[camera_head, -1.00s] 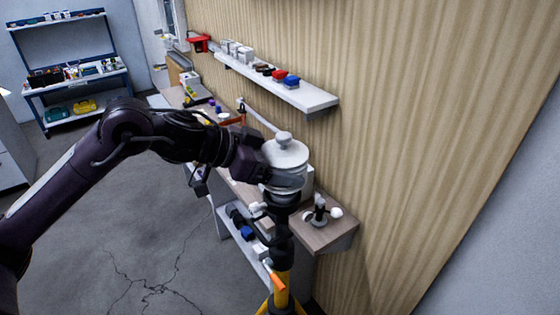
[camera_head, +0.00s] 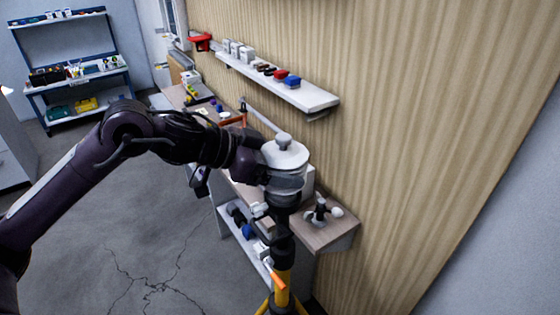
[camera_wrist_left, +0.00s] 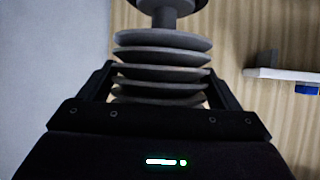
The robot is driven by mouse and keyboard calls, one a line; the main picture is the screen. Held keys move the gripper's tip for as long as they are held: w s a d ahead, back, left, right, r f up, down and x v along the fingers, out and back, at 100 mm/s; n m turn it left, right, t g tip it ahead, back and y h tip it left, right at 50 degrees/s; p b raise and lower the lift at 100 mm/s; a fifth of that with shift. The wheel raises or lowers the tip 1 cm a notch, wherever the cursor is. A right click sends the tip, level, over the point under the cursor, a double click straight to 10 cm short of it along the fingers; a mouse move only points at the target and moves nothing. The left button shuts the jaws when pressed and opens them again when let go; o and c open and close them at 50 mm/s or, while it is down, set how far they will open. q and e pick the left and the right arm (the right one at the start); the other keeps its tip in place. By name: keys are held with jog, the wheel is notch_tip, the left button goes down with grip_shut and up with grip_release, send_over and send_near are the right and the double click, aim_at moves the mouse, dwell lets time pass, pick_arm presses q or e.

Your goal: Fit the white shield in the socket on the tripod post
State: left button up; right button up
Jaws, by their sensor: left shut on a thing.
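The white shield (camera_head: 286,157) is a stack of round plates with a small knob on top. My left gripper (camera_head: 284,182) is shut on its lower plates from the left. In the left wrist view the shield (camera_wrist_left: 163,63) stands between the two fingers (camera_wrist_left: 160,88). The yellow and black tripod post (camera_head: 283,250) rises right under the shield. The socket at its top is hidden by the shield and gripper, so I cannot tell whether the shield is seated. The shield looks about upright. My right gripper is not in view.
A workbench (camera_head: 318,236) with small parts runs along the wooden wall behind the post. A wall shelf (camera_head: 312,97) with small boxes hangs above it. A blue rack (camera_head: 75,86) stands far left. The cracked floor (camera_head: 130,225) left of the post is clear.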

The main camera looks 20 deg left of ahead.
aim_at(277, 137)
pick_arm(q)
jog(key=shift+f, duration=0.2)
dwell(0.5)
jog(key=shift+f+b, duration=0.45)
dwell(0.4)
jog(key=o, duration=0.9)
jog(key=shift+o, duration=0.2)
jog(key=shift+r+p, duration=3.55)
jog(key=shift+p, duration=0.1)
